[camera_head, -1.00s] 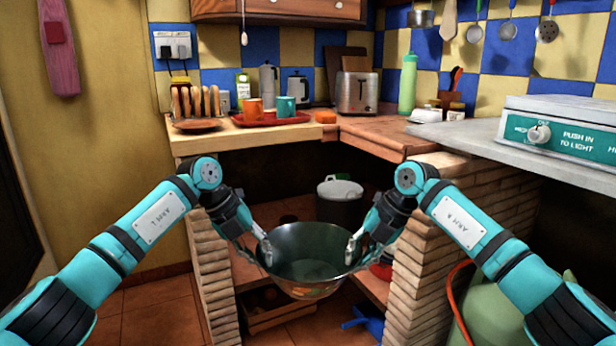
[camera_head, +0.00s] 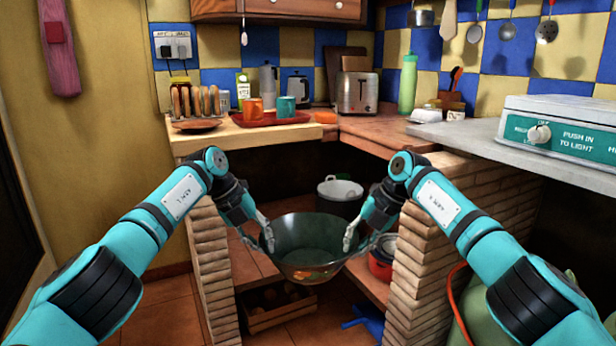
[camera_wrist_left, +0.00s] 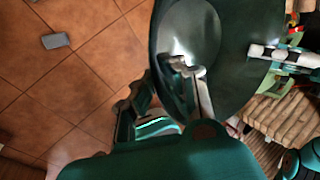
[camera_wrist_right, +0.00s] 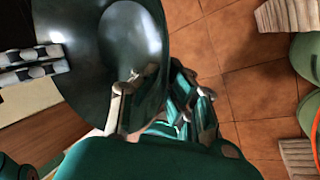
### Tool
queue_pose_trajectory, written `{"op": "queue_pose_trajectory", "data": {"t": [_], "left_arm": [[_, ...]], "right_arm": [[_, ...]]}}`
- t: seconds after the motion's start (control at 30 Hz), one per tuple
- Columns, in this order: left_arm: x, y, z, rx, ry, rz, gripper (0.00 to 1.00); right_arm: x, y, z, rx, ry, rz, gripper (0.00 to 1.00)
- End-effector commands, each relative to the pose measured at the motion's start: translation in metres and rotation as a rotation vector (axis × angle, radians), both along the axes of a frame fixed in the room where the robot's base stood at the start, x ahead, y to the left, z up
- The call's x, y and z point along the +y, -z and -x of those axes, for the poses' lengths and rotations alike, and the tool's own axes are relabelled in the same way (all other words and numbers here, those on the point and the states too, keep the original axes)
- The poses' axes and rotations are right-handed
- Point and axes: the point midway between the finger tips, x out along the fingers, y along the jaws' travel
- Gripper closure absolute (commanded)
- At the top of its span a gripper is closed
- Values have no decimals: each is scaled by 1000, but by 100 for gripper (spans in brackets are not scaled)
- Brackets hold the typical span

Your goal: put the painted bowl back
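The painted bowl (camera_head: 306,240) is large and dark green with a flower pattern on its outer side. It hangs upright between my two grippers, in front of the open space under the counter. My left gripper (camera_head: 267,238) is shut on its left rim, one finger inside; the left wrist view shows the same grip at the bowl (camera_wrist_left: 228,45). My right gripper (camera_head: 350,238) is shut on its right rim; the right wrist view shows a finger inside the bowl (camera_wrist_right: 125,45). The bowl looks empty.
Brick pillars (camera_head: 212,265) and (camera_head: 425,255) flank the opening. On the low shelf (camera_head: 365,283) stand a dark pot (camera_head: 340,197) and a red pot (camera_head: 381,265). A wooden crate (camera_head: 280,312) and a blue dustpan (camera_head: 370,320) lie below. The counter (camera_head: 270,133) above holds a red tray.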

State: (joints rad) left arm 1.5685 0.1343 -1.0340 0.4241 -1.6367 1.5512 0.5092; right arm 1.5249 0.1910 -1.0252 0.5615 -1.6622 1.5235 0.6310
Motion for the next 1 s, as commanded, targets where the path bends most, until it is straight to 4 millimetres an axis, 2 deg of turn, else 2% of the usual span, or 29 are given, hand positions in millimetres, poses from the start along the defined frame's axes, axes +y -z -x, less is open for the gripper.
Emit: {"op": "queue_pose_trajectory", "data": {"t": [0.5, 1.0], "left_arm": [[0, -2, -6, -7, -2, 0, 100], [1, -3, 9, -10, -2, 3, 100]], "right_arm": [[1, -2, -5, -2, -6, -2, 100], [1, -2, 12, 0, -7, -2, 100]]}}
